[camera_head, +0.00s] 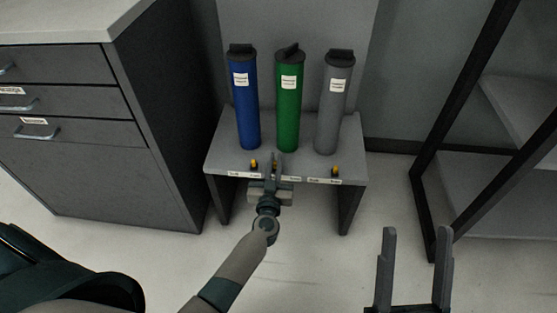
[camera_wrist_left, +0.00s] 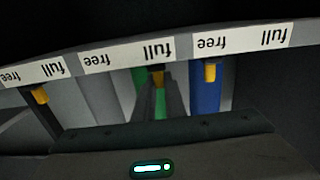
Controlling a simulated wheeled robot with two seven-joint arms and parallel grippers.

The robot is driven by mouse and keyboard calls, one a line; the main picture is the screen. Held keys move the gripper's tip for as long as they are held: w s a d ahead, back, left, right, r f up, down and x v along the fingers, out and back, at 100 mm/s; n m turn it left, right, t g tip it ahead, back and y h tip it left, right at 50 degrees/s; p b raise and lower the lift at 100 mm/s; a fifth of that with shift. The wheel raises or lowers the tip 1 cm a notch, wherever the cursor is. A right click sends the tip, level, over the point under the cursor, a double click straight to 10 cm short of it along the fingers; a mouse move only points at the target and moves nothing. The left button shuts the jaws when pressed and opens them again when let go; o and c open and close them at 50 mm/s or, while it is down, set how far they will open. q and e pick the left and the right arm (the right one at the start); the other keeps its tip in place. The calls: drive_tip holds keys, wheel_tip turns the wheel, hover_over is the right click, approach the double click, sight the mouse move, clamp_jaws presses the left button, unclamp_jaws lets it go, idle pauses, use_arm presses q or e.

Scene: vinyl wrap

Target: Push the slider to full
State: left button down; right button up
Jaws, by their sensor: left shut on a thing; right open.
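Three capped tubes, blue (camera_head: 243,100), green (camera_head: 288,100) and grey (camera_head: 333,105), stand upright on a small grey table (camera_head: 220,150). Labels reading full and free run along its front edge. My left gripper (camera_head: 273,163) is at that edge in front of the green tube, shut on the middle slider. In the left wrist view, which is upside down, the middle slider's yellow tip (camera_wrist_left: 157,78) shows between my fingers, beside the word full. The blue-side slider (camera_wrist_left: 210,72) is beside free. The grey-side slider (camera_wrist_left: 40,96) stands apart. My right gripper (camera_head: 415,250) is open and empty.
A dark drawer cabinet (camera_head: 80,180) stands close on the left of the table. A black-framed shelf (camera_head: 490,190) stands on the right. The floor in front of the table is clear.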

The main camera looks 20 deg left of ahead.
use_arm(q)
drive_tip(key=c, duration=1.8)
unclamp_jaws()
drive_tip(key=shift+a, duration=0.25)
drive_tip(key=shift+s, duration=0.1)
drive_tip(key=shift+d, duration=0.1)
drive_tip(key=shift+v, duration=0.85)
drive_tip(key=p+v, duration=0.3)
drive_tip(key=v, duration=1.2)
drive_tip(key=shift+s, duration=0.35)
use_arm(e)
wheel_tip(320, 180, down, 8)
drive_tip(key=w+a+g+h, duration=0.1)
drive_tip(key=w+a+g, duration=0.1)
drive_tip(key=g, duration=0.3)
drive_tip(key=shift+w+g, duration=0.2)
drive_tip(key=shift+g, duration=0.1)
use_arm(q)
drive_tip(key=shift+d+r, duration=0.1)
drive_tip(key=shift+r, duration=0.05)
